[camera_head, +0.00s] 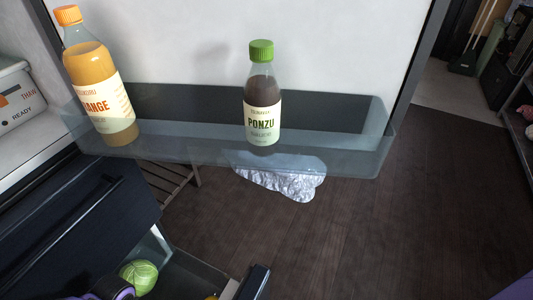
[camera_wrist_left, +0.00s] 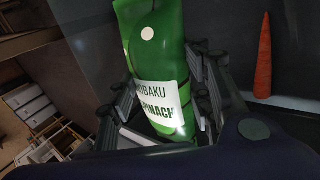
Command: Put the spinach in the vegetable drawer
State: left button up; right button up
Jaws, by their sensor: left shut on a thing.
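The spinach (camera_wrist_left: 155,50) is a green bag with a white label, seen in the left wrist view. My left gripper (camera_wrist_left: 160,108) is shut on it, with fingers on both sides of the bag. In the head view the bag and the gripper's fingers are not visible; only a dark and purple part of my arm shows at the bottom left. An open drawer (camera_head: 200,268), which looks like the vegetable drawer, is at the bottom of the head view, with a green cabbage (camera_head: 139,276) inside. My right gripper is not visible.
A fridge door shelf (camera_head: 330,150) holding an orange bottle (camera_head: 98,85) and a ponzu bottle (camera_head: 262,105) spans the view above the drawer. A crumpled silvery thing (camera_head: 285,180) shows below the shelf. A carrot (camera_wrist_left: 263,60) is right of the bag. Floor at right is clear.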

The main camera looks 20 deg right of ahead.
pick_arm(q)
jog(key=shift+w+a+f, duration=0.15)
jog(key=shift+a+f, duration=0.15)
jog(key=shift+f, duration=0.2)
notch_tip(320, 180, down, 14)
jog(key=b, duration=0.7)
jog(key=shift+r, duration=0.25)
jog(key=s, duration=0.3)
jog(key=shift+s+a, duration=0.35)
jog(key=shift+s, duration=0.05)
jog(key=shift+s+a, duration=0.15)
jog(key=shift+s, duration=0.5)
jog(key=s, duration=0.1)
jog(key=s+b, duration=0.1)
jog(key=s, duration=0.1)
jog(key=shift+a+f+b, duration=0.25)
jog(key=shift+f+b, duration=0.05)
jog(key=shift+f, duration=0.3)
jog(key=shift+w, duration=0.1)
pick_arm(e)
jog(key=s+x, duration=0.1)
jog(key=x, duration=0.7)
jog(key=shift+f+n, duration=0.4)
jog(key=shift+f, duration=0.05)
